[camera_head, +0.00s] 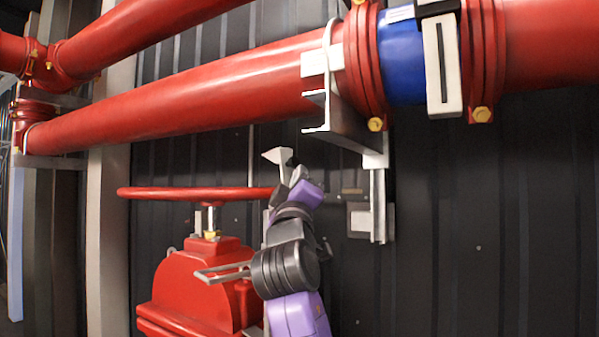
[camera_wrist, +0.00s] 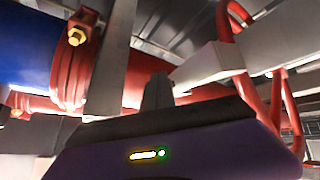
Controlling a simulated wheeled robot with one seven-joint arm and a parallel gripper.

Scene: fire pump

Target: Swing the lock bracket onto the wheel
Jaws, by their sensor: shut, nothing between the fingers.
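The red handwheel (camera_head: 160,193) lies flat above the red valve body (camera_head: 195,290). A grey forked metal piece (camera_head: 222,272), which looks like the lock bracket, sticks out to the left below the wheel. My gripper (camera_head: 284,160) is above the wheel's right edge, pointing up, apart from the forked piece. It is shut with nothing held. A pale wedge shape shows at its tip; I cannot tell whether it is a finger or something behind. In the wrist view my gripper (camera_wrist: 158,92) shows as a dark upright finger. My arm hides the wheel's right end and part of the valve.
A thick red pipe (camera_head: 190,92) crosses above my gripper, with a blue section (camera_head: 402,62) at the right. A grey pipe support (camera_head: 345,125) stands just right of and above my gripper. A small wall bracket (camera_head: 378,210) is to the right. The dark wall beyond is clear.

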